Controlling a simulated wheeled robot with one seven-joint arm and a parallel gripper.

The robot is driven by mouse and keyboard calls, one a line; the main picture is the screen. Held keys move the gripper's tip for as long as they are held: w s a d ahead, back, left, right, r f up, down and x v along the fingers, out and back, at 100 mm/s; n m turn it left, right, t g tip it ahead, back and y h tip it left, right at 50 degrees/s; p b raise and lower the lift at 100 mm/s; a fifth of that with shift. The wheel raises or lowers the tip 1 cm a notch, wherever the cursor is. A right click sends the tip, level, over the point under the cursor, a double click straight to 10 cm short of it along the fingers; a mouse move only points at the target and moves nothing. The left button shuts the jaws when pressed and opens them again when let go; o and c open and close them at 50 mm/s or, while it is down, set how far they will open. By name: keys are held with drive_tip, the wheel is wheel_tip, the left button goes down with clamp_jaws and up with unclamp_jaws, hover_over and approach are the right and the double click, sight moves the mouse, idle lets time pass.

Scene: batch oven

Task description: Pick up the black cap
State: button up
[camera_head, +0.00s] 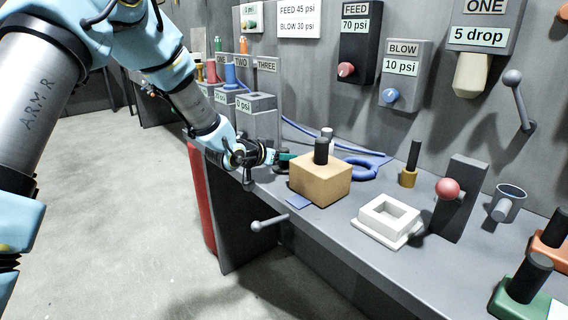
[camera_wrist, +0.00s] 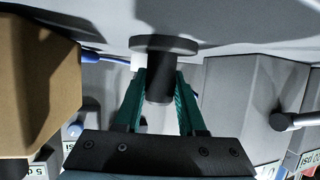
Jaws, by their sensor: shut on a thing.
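In the wrist view the black cap (camera_wrist: 163,45) shows as a wide dark disc with a narrower round stem. My gripper (camera_wrist: 160,84) has its two teal fingers on either side of the stem and is shut on it. The disc lies beyond the fingertips, close to the grey bench surface; I cannot tell whether it touches. In the head view my gripper (camera_head: 283,157) is low over the bench, just left of the tan block, and the cap is small and mostly hidden there.
The tan block (camera_head: 320,182) stands close beside my gripper, with a black cylinder (camera_head: 321,151) at its top. A white square frame (camera_head: 388,218) and a red-knobbed lever (camera_head: 447,189) are farther right. Grey labelled boxes (camera_head: 258,108) stand behind my gripper.

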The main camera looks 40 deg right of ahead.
clamp_jaws()
